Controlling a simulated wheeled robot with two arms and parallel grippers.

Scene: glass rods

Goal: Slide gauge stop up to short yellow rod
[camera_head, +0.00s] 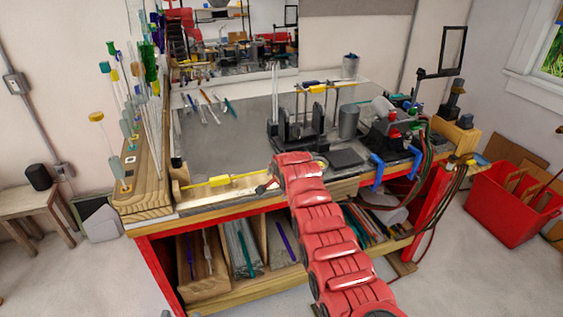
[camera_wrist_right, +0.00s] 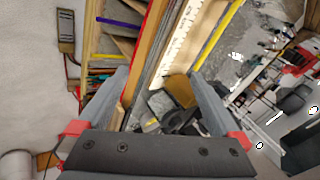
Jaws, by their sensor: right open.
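The short yellow rod (camera_head: 221,180) lies along the back of the pale gauge strip at the bench's front edge. In the right wrist view the yellow rod (camera_wrist_right: 222,35) runs beside the marked scale of the gauge (camera_wrist_right: 183,42). A wooden block (camera_wrist_right: 180,90), which looks like the gauge stop, sits near the scale's lower end, between my right gripper's fingers and closer to the right-hand one. My right gripper (camera_wrist_right: 158,76) is open around that area; contact cannot be told. In the head view my right gripper (camera_head: 266,187) is small, by the strip's right end. My left gripper is out of view.
A wooden rack (camera_head: 145,190) of upright glass rods stands at the bench's left. A dark stand (camera_head: 297,137) and burner equipment (camera_head: 393,125) fill the right side. Several loose rods (camera_head: 212,104) lie at the back. The grey top behind the gauge is mostly clear.

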